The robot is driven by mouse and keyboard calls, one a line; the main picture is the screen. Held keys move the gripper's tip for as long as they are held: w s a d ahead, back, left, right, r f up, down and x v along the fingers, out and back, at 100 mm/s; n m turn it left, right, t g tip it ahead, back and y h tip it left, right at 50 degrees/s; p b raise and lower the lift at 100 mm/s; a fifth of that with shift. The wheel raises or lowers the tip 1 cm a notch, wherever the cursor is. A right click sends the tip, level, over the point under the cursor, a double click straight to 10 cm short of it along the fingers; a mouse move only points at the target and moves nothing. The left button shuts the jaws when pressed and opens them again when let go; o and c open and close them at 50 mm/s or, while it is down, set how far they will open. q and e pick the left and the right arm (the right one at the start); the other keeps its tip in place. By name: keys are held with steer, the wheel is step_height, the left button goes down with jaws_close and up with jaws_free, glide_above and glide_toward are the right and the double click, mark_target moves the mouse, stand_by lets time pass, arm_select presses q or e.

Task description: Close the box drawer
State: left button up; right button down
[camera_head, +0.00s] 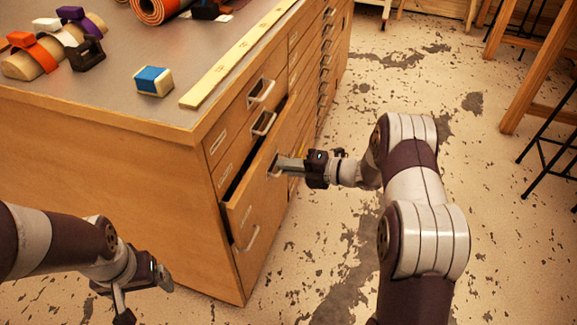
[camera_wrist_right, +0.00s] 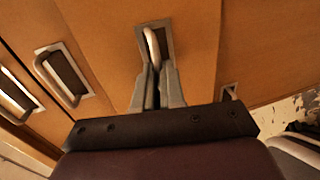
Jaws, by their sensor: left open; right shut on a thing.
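The wooden box cabinet (camera_head: 130,190) has a drawer (camera_head: 258,188) that stands partly out, with a dark gap along its top edge. My right gripper (camera_head: 280,166) is at the front of this drawer and is shut on its handle. In the right wrist view the fingers of the right gripper (camera_wrist_right: 158,88) close around the light metal drawer handle (camera_wrist_right: 152,45). My left gripper (camera_head: 143,296) is open and empty at the lower left, in front of the cabinet's side and apart from it.
Other drawers with handles (camera_head: 262,92) line the front. Wooden table legs (camera_head: 540,70) and stools stand at the right. The floor between is clear.

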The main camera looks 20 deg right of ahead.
mark_target(272, 163)
steer(key=shift+a, duration=0.1)
steer(key=x, duration=0.3)
steer(key=shift+w+a+r+b, duration=0.1)
steer(key=shift+r+b, duration=0.15)
steer(key=shift+b, duration=0.05)
steer(key=shift+r, duration=0.1)
steer(key=c, duration=1.3)
jaws_free()
steer(key=shift+o, duration=0.3)
steer(key=shift+w+a, duration=0.1)
